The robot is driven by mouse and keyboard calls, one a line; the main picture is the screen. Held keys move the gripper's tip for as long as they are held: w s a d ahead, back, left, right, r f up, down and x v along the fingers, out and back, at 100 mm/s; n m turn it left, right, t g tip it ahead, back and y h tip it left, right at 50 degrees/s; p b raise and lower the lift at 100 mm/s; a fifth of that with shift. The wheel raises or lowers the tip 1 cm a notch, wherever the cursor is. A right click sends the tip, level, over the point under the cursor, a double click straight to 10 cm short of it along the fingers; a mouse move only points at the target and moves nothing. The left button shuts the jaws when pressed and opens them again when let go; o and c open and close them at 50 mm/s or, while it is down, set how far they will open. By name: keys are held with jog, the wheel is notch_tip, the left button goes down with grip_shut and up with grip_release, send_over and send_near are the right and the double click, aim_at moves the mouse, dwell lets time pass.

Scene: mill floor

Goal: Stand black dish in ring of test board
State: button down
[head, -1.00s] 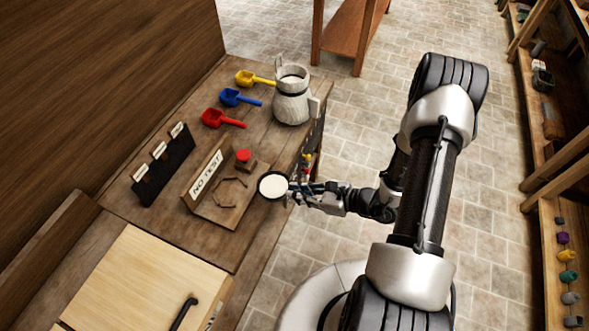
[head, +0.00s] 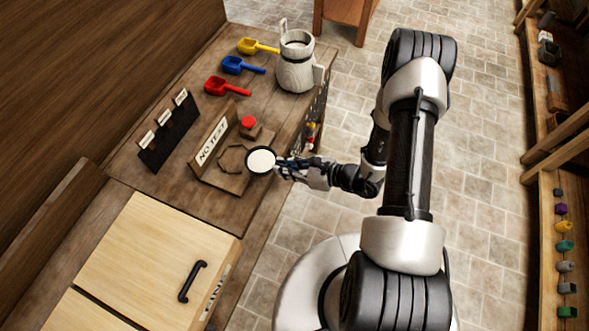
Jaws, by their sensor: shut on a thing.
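The black dish (head: 261,162), with a white inside, is at the right edge of the test board. My gripper (head: 281,165) is shut on the dish's right side. The test board (head: 222,180) is a wooden board with a "NO TEST" sign (head: 213,139) and a red button (head: 248,123). The board's ring (head: 229,158), a low broken outline, lies left of the dish. The dish covers the right part of the ring's surroundings. I cannot tell how high the dish is above the board.
Red (head: 216,86), blue (head: 234,66) and yellow (head: 250,46) scoops and a white jug (head: 295,68) stand at the back of the bench. A black card rack (head: 166,135) is left of the board. A pale cabinet lid (head: 150,255) with a black handle is in front.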

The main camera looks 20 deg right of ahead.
aim_at(259, 162)
jog(key=w+a, duration=0.4)
jog(key=a, duration=0.1)
jog(key=w+a+f, duration=0.1)
jog(key=w+a, duration=0.1)
jog(key=a, duration=0.1)
jog(key=shift+b, duration=0.3)
jog(key=shift+d+f+b, duration=0.15)
jog(key=shift+f+b, duration=0.65)
jog(key=c, duration=1.5)
grip_release()
jog(key=shift+c, duration=0.2)
jog(key=v, duration=1.2)
